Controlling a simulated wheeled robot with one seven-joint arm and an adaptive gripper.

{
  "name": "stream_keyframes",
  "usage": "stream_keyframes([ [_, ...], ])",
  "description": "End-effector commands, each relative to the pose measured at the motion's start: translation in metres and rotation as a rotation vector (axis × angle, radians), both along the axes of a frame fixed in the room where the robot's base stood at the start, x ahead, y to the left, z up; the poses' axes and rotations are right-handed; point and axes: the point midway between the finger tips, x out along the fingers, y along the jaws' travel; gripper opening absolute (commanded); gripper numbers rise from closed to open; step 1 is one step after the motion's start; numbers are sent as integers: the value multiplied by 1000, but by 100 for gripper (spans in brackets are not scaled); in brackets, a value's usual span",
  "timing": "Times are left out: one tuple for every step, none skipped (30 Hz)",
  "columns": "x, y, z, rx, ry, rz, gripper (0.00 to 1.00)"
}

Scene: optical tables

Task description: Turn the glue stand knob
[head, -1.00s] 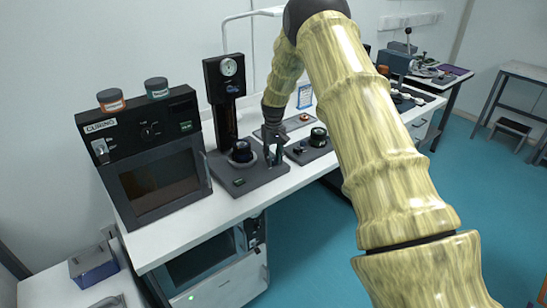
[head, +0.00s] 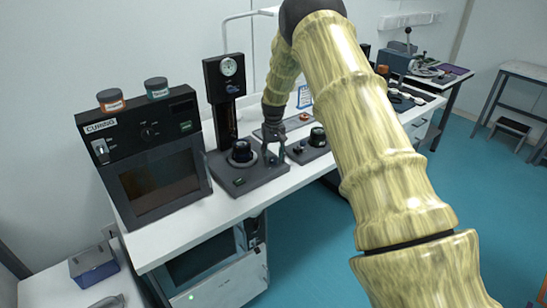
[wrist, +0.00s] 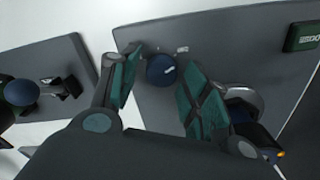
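The glue stand (head: 240,181) is a dark flat base with an upright column and a round gauge at its back, standing on the white bench. Its small round dark-blue knob (wrist: 161,70) has a white pointer mark and shows in the wrist view. My gripper (head: 273,157) is over the right part of the base in the head view. In the wrist view my gripper (wrist: 162,60) is open, with one teal-padded finger on each side of the knob and visible gaps. I cannot tell how far the fingertips are above the base. In the head view the fingers hide the knob.
A black round part (head: 241,152) stands on the base left of my gripper. A curing oven (head: 160,178) with two jars on top is at the left. Another dark plate with a round black part (head: 318,137) lies close on the right.

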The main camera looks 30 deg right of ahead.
Motion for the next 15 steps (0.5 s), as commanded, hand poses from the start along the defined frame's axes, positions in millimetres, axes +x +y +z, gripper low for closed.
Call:
stream_keyframes([
  [-1,0,-1,1,2,0,51],
  [-1,0,-1,1,3,0,51],
  [-1,1,-2,1,3,0,51],
  [-1,1,-2,1,4,0,51],
  [-1,1,-2,1,4,0,51],
  [-1,1,-2,1,4,0,51],
  [-2,1,-2,2,5,0,51],
  [-2,1,-2,2,5,0,51],
  [-2,1,-1,2,5,0,51],
  [-2,1,0,2,5,0,51],
  [-2,1,1,2,5,0,51],
  [-1,1,4,1,4,0,51],
  [-1,1,7,2,3,0,51],
  [-1,1,11,2,2,1,51],
  [-1,1,16,2,1,1,51],
])
